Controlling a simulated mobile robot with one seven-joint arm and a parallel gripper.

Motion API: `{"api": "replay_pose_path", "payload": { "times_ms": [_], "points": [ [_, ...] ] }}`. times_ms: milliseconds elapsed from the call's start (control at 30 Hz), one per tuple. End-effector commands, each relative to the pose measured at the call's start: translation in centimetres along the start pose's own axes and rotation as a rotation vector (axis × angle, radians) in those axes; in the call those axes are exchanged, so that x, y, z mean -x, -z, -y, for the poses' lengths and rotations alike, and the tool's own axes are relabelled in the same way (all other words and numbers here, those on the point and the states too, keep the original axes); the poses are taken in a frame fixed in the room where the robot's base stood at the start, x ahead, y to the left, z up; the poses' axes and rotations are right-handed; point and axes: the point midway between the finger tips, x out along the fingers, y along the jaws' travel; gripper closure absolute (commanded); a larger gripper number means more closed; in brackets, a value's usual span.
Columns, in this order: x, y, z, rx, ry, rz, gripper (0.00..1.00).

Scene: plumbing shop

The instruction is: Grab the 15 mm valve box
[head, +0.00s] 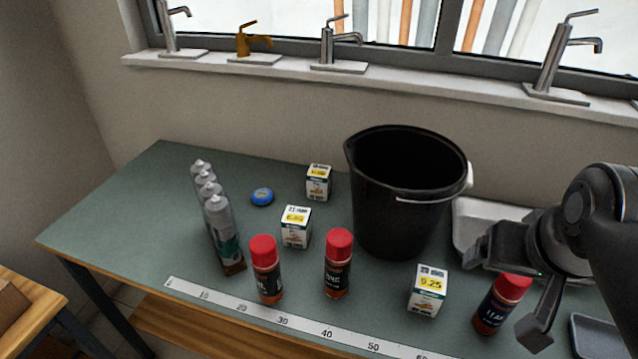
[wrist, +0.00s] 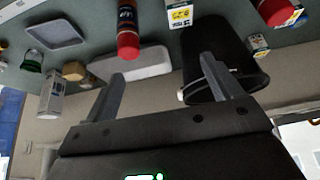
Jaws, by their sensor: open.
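Three small white boxes with yellow price labels stand on the green bench; I cannot read for sure which is the 15 mm valve box. One box (head: 428,292) is front right, also at the top of the wrist view (wrist: 180,15). Another box (head: 296,228) is left of the bucket, and a third box (head: 319,183) is behind it. My gripper (head: 507,296) is open and empty at the right, above the bench near a red-capped can. In the wrist view its two fingers (wrist: 166,66) are spread apart with nothing between them.
A black bucket (head: 400,190) stands centre back, with a white tray (head: 475,222) at its right. Red-capped cans (head: 267,280) (head: 338,270) (head: 498,310) stand along the front. Several grey tubes (head: 222,230) and a blue disc (head: 262,196) are left. The bench's far left is clear.

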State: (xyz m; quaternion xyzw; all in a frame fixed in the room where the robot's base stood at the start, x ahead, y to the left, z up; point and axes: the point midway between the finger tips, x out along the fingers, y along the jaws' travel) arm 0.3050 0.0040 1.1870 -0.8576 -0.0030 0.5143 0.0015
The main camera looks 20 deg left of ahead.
Motion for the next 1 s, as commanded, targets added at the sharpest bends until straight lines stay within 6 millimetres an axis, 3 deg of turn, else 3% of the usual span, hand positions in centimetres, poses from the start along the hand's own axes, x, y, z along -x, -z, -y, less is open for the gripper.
{"api": "replay_pose_path", "payload": {
  "times_ms": [267,467,700,1000],
  "points": [
    [0.4,9.3,2.6,0.004,0.023,0.032,0.16],
    [-0.5,16.3,5.8,0.005,0.034,0.051,0.16],
    [-3.0,23.8,11.0,0.008,0.039,0.071,0.16],
    [-8.1,30.8,19.4,0.015,0.034,0.090,0.16]
  ]
}}
